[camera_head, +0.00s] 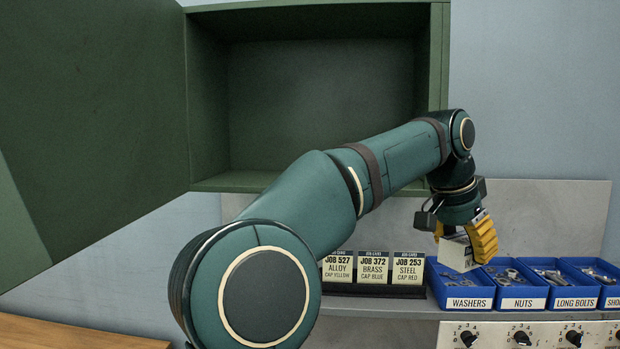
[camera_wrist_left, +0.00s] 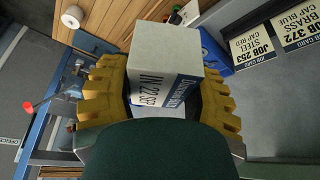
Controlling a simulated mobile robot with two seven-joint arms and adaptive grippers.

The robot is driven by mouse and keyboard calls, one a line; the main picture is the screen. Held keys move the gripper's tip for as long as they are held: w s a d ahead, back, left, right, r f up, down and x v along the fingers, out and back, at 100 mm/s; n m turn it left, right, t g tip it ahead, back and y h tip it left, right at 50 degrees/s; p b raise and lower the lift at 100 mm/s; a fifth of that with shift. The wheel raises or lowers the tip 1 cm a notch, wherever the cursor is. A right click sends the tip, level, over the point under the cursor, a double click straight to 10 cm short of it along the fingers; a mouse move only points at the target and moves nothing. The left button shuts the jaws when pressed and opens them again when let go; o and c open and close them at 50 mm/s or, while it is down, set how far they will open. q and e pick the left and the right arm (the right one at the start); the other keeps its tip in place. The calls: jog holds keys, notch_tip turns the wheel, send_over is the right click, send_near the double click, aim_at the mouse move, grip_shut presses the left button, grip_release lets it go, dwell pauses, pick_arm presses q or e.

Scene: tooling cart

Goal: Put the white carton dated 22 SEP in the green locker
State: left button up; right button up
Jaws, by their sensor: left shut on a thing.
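The white carton (camera_head: 457,254) is in my left gripper (camera_head: 468,238), between its yellow fingers, in front of the left end of the blue bins. In the left wrist view the carton (camera_wrist_left: 168,55) shows a plain pale face and a printed side that reads "IN 22 SEP", beside a blue label. Both fingers of the left gripper (camera_wrist_left: 165,92) press on its sides. The green locker (camera_head: 235,182) is open at upper middle, and the part of its inside that shows is empty. My left arm hides its lower right part. My right gripper is not in view.
The locker's open door (camera_head: 95,120) fills the upper left. Job cards (camera_head: 373,268) stand on the shelf below the locker. Several blue bins (camera_head: 462,290) of hardware stand right of them, above a panel of knobs (camera_head: 522,337). A wooden top (camera_head: 70,333) is at lower left.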

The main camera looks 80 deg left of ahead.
pick_arm(q)
jog(key=s+r+n+g+y+p, duration=0.2)
jog(key=s+r+n, duration=0.5)
jog(key=s+r, duration=1.15)
jog(key=shift+t, duration=0.3)
jog(key=w+a+p, duration=0.1)
jog(key=a+p, duration=0.1)
jog(key=a, duration=0.4)
jog(key=w+a+p, duration=0.2)
jog(key=a+p, duration=0.1)
jog(key=a, duration=0.4)
jog(key=w+a+f+p, duration=0.1)
jog(key=a+p, duration=0.2)
jog(key=a, duration=0.3)
jog(key=shift+w+a+f, duration=0.1)
jog(key=shift+w+a, duration=0.1)
jog(key=shift+w, duration=0.05)
jog(key=shift+w+f, duration=0.1)
jog(key=shift+f, duration=2.35)
jog(key=shift+a+f, duration=0.3)
jog(key=shift+f, duration=0.3)
